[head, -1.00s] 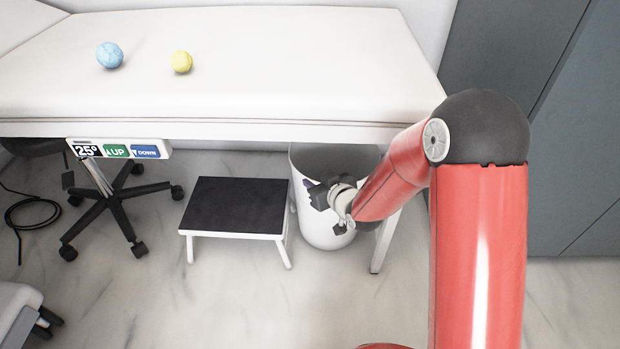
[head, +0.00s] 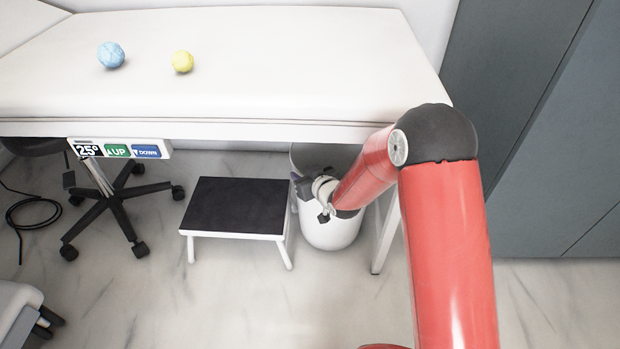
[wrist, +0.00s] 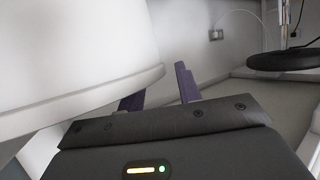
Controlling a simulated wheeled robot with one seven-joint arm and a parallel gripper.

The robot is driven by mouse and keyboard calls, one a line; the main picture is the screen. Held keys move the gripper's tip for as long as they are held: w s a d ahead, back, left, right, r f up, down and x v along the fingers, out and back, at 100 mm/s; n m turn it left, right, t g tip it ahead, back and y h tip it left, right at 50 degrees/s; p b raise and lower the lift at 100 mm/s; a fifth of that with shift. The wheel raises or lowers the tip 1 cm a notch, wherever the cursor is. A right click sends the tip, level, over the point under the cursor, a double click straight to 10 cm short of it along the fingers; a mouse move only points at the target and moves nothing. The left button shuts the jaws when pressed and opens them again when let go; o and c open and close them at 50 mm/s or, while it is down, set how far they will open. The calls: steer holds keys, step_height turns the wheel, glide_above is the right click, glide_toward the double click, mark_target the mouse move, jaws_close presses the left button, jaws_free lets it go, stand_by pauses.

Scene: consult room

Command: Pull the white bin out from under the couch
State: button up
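The white bin (head: 333,233) stands upright on the floor under the right end of the couch (head: 220,75), partly behind my arm. My gripper (head: 303,186) is at the bin's left side, near its upper part. In the wrist view, the bin's pale curved wall (wrist: 70,55) fills the upper left. My purple fingers (wrist: 160,92) stand apart with a gap between them. The bin's edge hides the tip of the left finger. The right finger is clear of the bin. I cannot tell whether either finger touches the bin.
A black-topped step stool (head: 237,207) stands close to the bin's left. A white couch leg (head: 386,232) stands right of the bin. A wheeled chair base (head: 105,205) is at left. Blue (head: 110,55) and yellow (head: 182,61) balls lie on the couch.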

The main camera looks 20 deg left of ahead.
steer(key=shift+w+a+f, duration=0.1)
steer(key=shift+w+a, duration=0.1)
steer(key=shift+w, duration=0.05)
steer(key=shift+c, duration=0.3)
jaws_close()
steer(key=shift+s+f, duration=0.1)
steer(key=shift+f, duration=0.05)
stand_by(0.9)
